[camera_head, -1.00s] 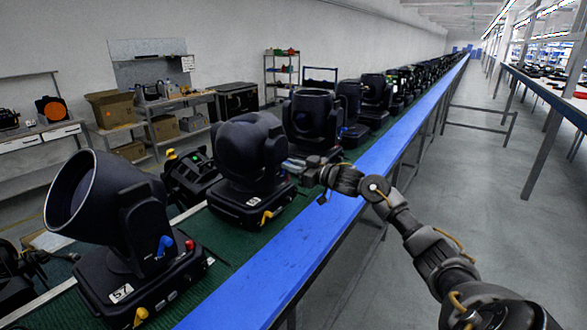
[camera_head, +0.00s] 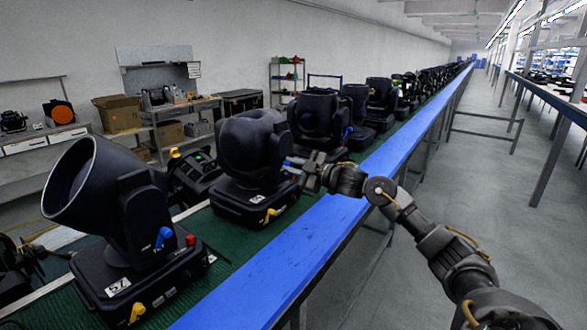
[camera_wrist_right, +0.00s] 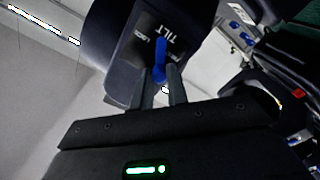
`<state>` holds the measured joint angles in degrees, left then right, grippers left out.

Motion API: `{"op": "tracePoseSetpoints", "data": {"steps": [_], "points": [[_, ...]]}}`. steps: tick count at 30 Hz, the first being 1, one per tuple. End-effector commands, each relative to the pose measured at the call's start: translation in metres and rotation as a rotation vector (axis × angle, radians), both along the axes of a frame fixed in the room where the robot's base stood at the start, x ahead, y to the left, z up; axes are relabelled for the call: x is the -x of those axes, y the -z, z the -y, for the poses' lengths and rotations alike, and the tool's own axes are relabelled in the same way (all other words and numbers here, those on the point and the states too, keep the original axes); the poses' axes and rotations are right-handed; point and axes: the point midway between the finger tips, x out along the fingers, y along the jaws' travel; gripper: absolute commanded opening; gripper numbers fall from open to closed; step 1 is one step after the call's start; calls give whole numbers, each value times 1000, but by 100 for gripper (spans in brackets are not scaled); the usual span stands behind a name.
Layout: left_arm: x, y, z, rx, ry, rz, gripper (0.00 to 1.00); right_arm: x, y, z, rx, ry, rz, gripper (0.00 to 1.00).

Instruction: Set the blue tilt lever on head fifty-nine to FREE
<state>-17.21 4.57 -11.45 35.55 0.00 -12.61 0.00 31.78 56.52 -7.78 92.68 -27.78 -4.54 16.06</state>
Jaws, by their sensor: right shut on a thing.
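The moving head (camera_head: 250,150) second from the front stands on the green belt; its number label (camera_head: 257,198) is too small to read surely. My right gripper (camera_head: 297,166) is at its right side. In the right wrist view, the blue tilt lever (camera_wrist_right: 160,58) sits between the two fingers of this gripper (camera_wrist_right: 160,86), which is shut on it. A dark plate (camera_wrist_right: 150,45) behind the lever reads TILT, with smaller lettering partly hidden. I cannot tell the lever's setting. A dark part at the left edge may be my left gripper (camera_head: 45,256); its jaws are unclear.
Head 57 (camera_head: 120,215) stands in front, with its own blue lever (camera_head: 163,237) and a yellow one (camera_head: 137,312). Several more heads line the belt behind. A blue rail (camera_head: 330,230) runs along the belt's right edge. The grey floor at right is open.

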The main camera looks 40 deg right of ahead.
Motion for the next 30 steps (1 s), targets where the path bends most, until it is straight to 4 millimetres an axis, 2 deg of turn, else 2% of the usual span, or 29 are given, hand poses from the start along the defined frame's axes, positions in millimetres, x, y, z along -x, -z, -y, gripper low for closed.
{"op": "tracePoseSetpoints", "data": {"steps": [17,18,22,30], "points": [[0,2,0,0,0,0,36,0,0,0,30,1,9,0],[0,2,0,0,0,0,36,0,0,0,30,1,9,21],[0,2,0,0,0,0,36,0,0,0,29,1,9,37],[0,3,0,0,0,0,36,1,0,0,29,0,9,37]]}}
